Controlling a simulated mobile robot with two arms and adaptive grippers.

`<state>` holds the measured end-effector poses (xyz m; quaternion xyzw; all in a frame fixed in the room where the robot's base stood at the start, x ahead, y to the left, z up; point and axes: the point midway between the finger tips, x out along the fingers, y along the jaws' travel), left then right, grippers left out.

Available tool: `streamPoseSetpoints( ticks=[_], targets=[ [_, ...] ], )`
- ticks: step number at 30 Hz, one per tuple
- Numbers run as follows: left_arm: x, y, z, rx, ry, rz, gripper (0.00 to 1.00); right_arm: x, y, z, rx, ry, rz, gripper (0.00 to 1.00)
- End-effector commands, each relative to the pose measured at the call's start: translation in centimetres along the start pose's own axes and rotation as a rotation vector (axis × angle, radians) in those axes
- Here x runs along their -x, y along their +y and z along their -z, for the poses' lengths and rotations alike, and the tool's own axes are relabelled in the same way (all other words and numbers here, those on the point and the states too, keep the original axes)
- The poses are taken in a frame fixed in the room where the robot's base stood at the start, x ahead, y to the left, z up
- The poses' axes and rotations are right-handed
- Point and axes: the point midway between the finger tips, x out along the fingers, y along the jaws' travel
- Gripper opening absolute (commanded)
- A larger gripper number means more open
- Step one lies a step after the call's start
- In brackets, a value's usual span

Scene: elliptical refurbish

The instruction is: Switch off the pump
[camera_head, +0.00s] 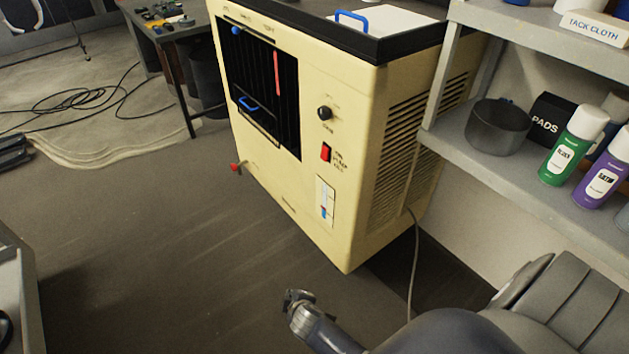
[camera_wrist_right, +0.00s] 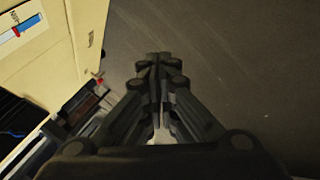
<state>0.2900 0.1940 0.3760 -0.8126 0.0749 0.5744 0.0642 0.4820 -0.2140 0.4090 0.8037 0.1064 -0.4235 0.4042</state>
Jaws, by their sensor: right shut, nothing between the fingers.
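The pump switch (camera_head: 326,153) is a small red rocker on the front of a cream machine (camera_head: 285,185), with lettering beside it that includes "PUMP". My right gripper (camera_head: 294,299) is low in front of the machine, below and apart from the switch. In the right wrist view my right gripper (camera_wrist_right: 158,62) has its fingers together with nothing between them, over the dark floor. The machine's cream panel (camera_wrist_right: 55,65) is at the upper left there, with a gauge strip (camera_wrist_right: 22,30) on it. The switch cannot be made out in that view. My left gripper is out of view.
A black knob (camera_head: 324,113) sits above the switch, a gauge (camera_head: 325,201) below it, and a red tap (camera_head: 236,168) at lower left. Grey shelves (camera_head: 455,150) with spray cans (camera_head: 573,146) and a dark pot (camera_head: 497,126) stand at right. The floor in front is clear.

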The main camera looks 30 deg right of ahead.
Motion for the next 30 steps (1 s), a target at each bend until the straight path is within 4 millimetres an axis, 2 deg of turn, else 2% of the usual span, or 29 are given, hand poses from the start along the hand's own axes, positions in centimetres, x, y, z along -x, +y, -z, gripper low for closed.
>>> streamPoseSetpoints(
  ticks=[1,3,5,6,9,13,15,18,21,30],
  targets=[
    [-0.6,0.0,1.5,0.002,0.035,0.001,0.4,-1.4,2.8,2.1,0.037,0.023,-0.084,0.0],
    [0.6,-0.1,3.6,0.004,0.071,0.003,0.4,-1.2,7.2,4.7,0.088,0.033,-0.196,0.0],
    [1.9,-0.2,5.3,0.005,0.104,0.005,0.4,-0.5,11.2,6.5,0.124,0.03,-0.297,0.0],
    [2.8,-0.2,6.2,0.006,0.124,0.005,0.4,0.2,13.7,7.5,0.143,0.023,-0.364,0.0],
    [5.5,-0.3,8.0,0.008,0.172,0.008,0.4,2.9,19.4,9.1,0.174,-0.008,-0.523,0.0],
    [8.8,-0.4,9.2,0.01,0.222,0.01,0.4,6.8,24.8,9.5,0.181,-0.065,-0.686,0.0],
    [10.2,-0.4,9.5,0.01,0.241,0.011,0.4,8.6,26.8,9.4,0.178,-0.094,-0.748,0.0],
    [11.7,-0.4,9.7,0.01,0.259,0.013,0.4,10.6,28.5,9.2,0.172,-0.123,-0.805,0.0],
    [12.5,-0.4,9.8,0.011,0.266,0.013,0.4,11.5,29.3,9.0,0.167,-0.139,-0.829,0.0],
    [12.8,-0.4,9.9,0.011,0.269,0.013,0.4,11.8,29.5,9.0,0.168,-0.142,-0.834,0.0]
  ],
)
